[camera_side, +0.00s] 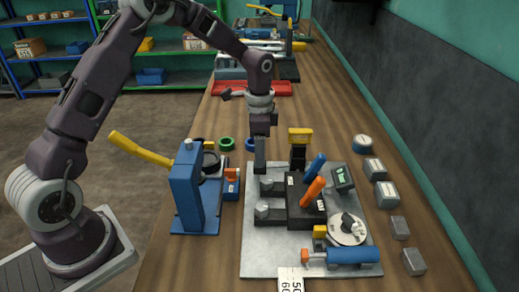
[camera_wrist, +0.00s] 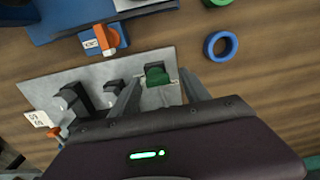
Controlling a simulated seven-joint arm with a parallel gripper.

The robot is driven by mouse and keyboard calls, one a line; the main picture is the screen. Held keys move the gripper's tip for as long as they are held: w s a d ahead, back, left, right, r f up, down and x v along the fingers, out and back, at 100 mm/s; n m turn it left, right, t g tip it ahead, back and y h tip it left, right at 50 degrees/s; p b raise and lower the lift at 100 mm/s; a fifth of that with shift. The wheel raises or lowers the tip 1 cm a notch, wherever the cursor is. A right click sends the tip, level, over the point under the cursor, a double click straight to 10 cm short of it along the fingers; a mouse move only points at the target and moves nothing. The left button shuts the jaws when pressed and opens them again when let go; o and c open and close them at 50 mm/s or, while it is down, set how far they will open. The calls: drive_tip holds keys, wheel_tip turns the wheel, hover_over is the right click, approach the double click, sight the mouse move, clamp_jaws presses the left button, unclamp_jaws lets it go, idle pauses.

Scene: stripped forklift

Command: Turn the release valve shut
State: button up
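No readable label names the release valve. An orange knob (camera_side: 232,174) sits on a small blue block (camera_side: 231,189) beside the blue stand (camera_side: 187,192) with its yellow lever (camera_side: 140,148). The orange knob also shows at upper left in the wrist view (camera_wrist: 105,38). My gripper (camera_side: 260,170) points down over the far left corner of the grey plate (camera_side: 258,240). In the wrist view my gripper (camera_wrist: 160,78) is open, its fingers on either side of a green-topped fitting (camera_wrist: 157,76). Whether they touch it is unclear. My gripper hides that fitting in the side view.
The plate carries a blue lever (camera_side: 315,166), an orange lever (camera_side: 312,192), a round dial (camera_side: 347,229) and a blue cylinder (camera_side: 353,256). A blue ring (camera_wrist: 220,47) lies beyond the plate. Several grey blocks (camera_side: 386,194) line the right side.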

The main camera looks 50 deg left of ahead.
wheel_tip(320, 180, up, 7)
drive_tip(key=shift+r, duration=0.1)
idle(0.3)
drive_tip(key=s+d+r+n+t, duration=0.1)
drive_tip(key=s+d+r+n, duration=0.1)
drive_tip(key=s+r, duration=0.6)
drive_tip(key=s+d+r+n+t, duration=0.1)
drive_tip(key=s+r+n+t, duration=0.1)
drive_tip(key=s, duration=0.9)
drive_tip(key=s+d+r+n+t, duration=0.1)
drive_tip(key=s+n, duration=0.3)
drive_tip(key=s, duration=0.7)
drive_tip(key=shift+s+d+r+n+t, duration=0.15)
drive_tip(key=shift+d+r+n+t, duration=0.15)
drive_tip(key=shift+r+t, duration=0.5)
